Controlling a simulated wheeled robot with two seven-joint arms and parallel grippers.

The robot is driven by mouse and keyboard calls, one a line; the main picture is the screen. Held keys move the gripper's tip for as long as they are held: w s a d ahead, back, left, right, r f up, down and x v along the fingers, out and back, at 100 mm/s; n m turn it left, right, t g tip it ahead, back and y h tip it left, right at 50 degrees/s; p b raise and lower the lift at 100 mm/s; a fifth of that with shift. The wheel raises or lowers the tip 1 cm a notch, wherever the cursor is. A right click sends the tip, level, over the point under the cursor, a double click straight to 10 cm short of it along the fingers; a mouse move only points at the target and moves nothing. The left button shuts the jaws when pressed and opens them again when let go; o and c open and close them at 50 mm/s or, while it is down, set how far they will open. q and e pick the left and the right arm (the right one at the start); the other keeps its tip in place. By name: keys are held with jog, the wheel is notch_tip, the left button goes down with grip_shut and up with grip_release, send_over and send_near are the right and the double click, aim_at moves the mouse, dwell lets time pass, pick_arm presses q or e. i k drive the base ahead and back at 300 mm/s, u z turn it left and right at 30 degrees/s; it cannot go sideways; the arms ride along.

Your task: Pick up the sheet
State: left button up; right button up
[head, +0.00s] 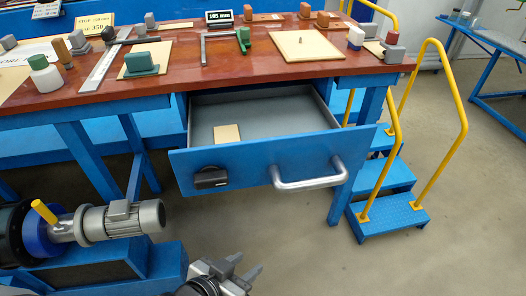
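A small tan sheet (227,133) lies flat inside the open drawer (270,103), left of its middle and close behind the front panel. My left gripper (249,262) is at the bottom edge of the head view, in front of and below the drawer. Its two fingers are apart with nothing between them, and it is clear of both sheets. My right gripper is not in view.
The drawer's blue front carries a silver handle (309,176) and a black latch (211,178). The workbench (185,60) above holds blocks, a green clamp and a bottle. A motor (122,219) stands at lower left; blue steps (388,216) with yellow rails stand right. Floor before the drawer is open.

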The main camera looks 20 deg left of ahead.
aim_at(225, 134)
jog(key=z, duration=1.45)
jog(key=k, duration=1.1)
jog(key=u, duration=1.8)
jog(key=i, duration=0.45)
